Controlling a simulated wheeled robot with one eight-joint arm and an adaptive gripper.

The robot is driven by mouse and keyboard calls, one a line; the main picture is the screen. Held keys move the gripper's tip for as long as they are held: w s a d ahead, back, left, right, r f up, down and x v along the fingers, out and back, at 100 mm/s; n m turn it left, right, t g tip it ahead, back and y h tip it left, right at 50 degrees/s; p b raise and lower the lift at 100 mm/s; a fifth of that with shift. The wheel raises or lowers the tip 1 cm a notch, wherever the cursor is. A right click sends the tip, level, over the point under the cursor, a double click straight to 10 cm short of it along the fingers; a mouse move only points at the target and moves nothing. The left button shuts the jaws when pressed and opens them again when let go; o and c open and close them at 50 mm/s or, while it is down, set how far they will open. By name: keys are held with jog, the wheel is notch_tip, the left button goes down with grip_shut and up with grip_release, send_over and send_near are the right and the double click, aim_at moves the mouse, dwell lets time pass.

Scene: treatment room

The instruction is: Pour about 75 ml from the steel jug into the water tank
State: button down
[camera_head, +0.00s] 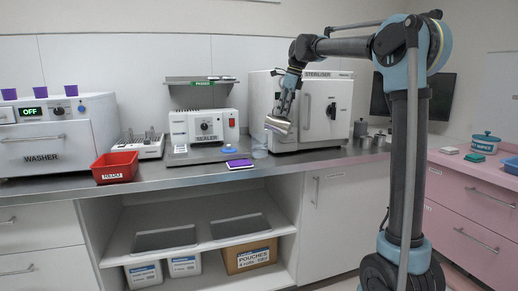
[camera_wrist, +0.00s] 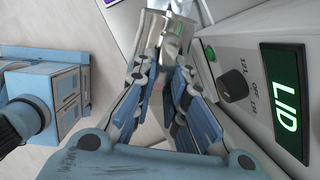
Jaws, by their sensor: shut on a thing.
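The steel jug (camera_head: 279,125) is held in the air in front of the white steriliser (camera_head: 333,112), strongly tilted. My gripper (camera_head: 287,103) is shut on it from above. In the wrist view the fingers close around the jug (camera_wrist: 168,28), which is partly hidden between them. A small translucent, bluish container (camera_head: 259,149) stands on the counter below and slightly left of the jug. It may be the water tank, but no label is readable. I cannot make out any water stream or the level in either vessel.
The steel counter (camera_head: 215,176) carries a sealer (camera_head: 204,127), a purple pouch stack (camera_head: 240,164), a blue round item (camera_head: 229,150) and a red bin (camera_head: 115,167). Metal cups (camera_head: 379,139) stand right of the steriliser. A lit LID display (camera_wrist: 284,101) is close beside my gripper.

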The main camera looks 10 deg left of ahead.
jog(key=shift+a+r+h+p, duration=0.2)
jog(key=shift+a+h+p, duration=0.1)
jog(key=shift+a+p, duration=0.35)
jog(key=shift+w+a+r+h, duration=0.1)
jog(key=shift+a+r+h, duration=0.1)
jog(key=shift+a+h, duration=0.1)
dwell(0.6)
jog(key=d+y, duration=0.1)
jog(key=d+f+y, duration=0.1)
jog(key=d+f, duration=0.1)
jog(key=d, duration=0.1)
jog(key=shift+s+d+f+y, duration=0.1)
jog(key=shift+s+y, duration=0.1)
jog(key=shift+y, duration=0.2)
jog(key=shift+d+f+y+b, duration=0.15)
jog(key=shift+d+f+y, duration=0.15)
jog(key=shift+f+y, duration=0.25)
jog(key=shift+d+f+y+b, duration=0.15)
jog(key=shift+d+f+y, duration=0.15)
jog(key=shift+f+y, duration=0.25)
jog(key=shift+t+y, duration=0.3)
jog(key=shift+s+d, duration=0.1)
jog(key=shift+d, duration=0.05)
